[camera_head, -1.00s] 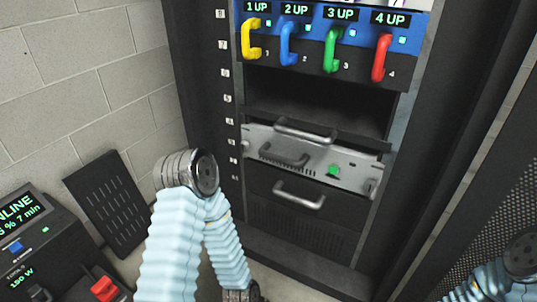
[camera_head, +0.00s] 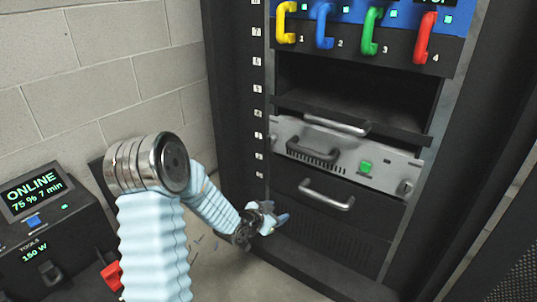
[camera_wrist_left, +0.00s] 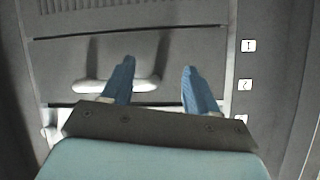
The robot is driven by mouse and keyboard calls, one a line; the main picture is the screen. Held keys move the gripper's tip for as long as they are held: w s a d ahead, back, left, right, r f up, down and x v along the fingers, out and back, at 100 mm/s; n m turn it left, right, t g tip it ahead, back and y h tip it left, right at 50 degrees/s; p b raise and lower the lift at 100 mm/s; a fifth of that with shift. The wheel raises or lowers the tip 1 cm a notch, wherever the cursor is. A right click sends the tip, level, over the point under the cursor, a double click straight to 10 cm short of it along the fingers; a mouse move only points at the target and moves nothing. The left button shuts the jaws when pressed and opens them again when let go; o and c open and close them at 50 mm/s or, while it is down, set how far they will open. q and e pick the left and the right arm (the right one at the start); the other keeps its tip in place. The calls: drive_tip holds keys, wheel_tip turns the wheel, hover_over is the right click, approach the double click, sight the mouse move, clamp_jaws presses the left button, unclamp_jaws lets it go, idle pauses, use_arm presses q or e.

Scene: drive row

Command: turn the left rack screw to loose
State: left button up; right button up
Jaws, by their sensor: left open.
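The silver rack unit (camera_head: 345,160) sits in the dark rack, with a dark handle (camera_head: 312,150) and a green-lit button (camera_head: 366,167). Its left end plate (camera_head: 273,140) shows in the head view, but the left screw is too small to make out there. My left gripper (camera_head: 276,212) is open and empty, in front of the rack's left side, lower than the silver unit. In the left wrist view its two blue fingers (camera_wrist_left: 158,66) are spread before a dark drawer front (camera_wrist_left: 180,50). My right gripper is out of view.
A lower drawer's curved handle (camera_head: 326,195) sticks out below the silver unit; it also shows near the left finger in the wrist view (camera_wrist_left: 115,86). Coloured handles (camera_head: 370,30) hang above an open bay. A black power box (camera_head: 40,235) stands at the left.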

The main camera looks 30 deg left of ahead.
use_arm(q)
drive_tip(key=w+a+r+m+t+b, duration=0.1)
drive_tip(key=a+r+m+t+b, duration=0.1)
drive_tip(key=a+r, duration=0.4)
drive_tip(key=m+t+y+b, duration=0.1)
drive_tip(key=m+t, duration=0.2)
drive_tip(key=m, duration=0.1)
approach(270, 140)
drive_tip(key=shift+n, duration=0.3)
drive_tip(key=w, duration=0.8)
drive_tip(key=shift+w+d+f, duration=0.15)
drive_tip(key=shift+w, duration=0.25)
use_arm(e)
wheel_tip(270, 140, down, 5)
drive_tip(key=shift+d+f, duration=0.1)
use_arm(q)
drive_tip(key=c, duration=1)
drive_tip(key=shift+c, duration=0.2)
